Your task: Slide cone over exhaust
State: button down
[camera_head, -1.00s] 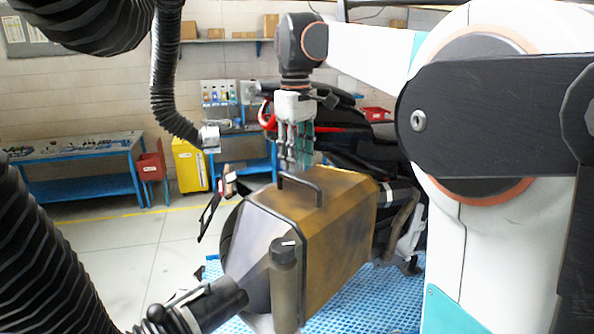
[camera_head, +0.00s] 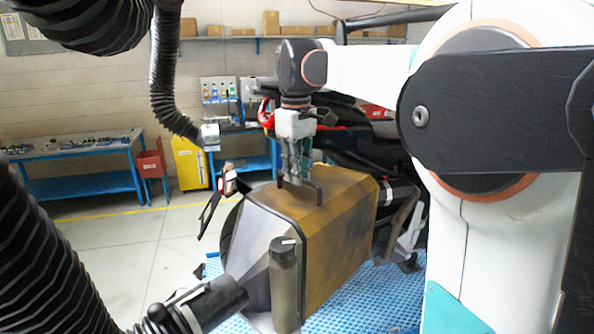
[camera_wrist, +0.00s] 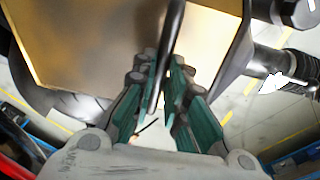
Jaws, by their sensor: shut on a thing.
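The cone (camera_head: 335,235) is a large yellow-brown faceted hood with a pale tapered end and a dark bar handle (camera_head: 318,188) on top. My gripper (camera_head: 296,183) points down and is shut on this handle. In the wrist view, the dark handle (camera_wrist: 171,38) runs between the green-padded fingers of my gripper (camera_wrist: 163,80), with the yellow hood (camera_wrist: 85,45) beyond. A black motorcycle (camera_head: 345,148) stands behind the hood. The exhaust cannot be made out; the hood and my arm hide that part of the motorcycle.
A black duct (camera_head: 215,302) meets the hood's tapered end at lower left. A blue grated platform (camera_head: 385,300) lies beneath. Another ribbed hose (camera_head: 165,80) hangs at upper left. A yellow cabinet (camera_head: 188,165) and blue workbench (camera_head: 80,187) stand behind, with open floor in front.

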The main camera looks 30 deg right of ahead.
jog(key=p, duration=0.1)
send_over(332, 176)
jog(key=shift+a+r, duration=0.1)
jog(key=shift+a, duration=0.1)
jog(key=c, duration=1.6)
grip_release()
jog(key=shift+d, duration=0.15)
notch_tip(332, 176, up, 12)
jog(key=shift+a, duration=0.25)
jog(key=shift+s, duration=0.15)
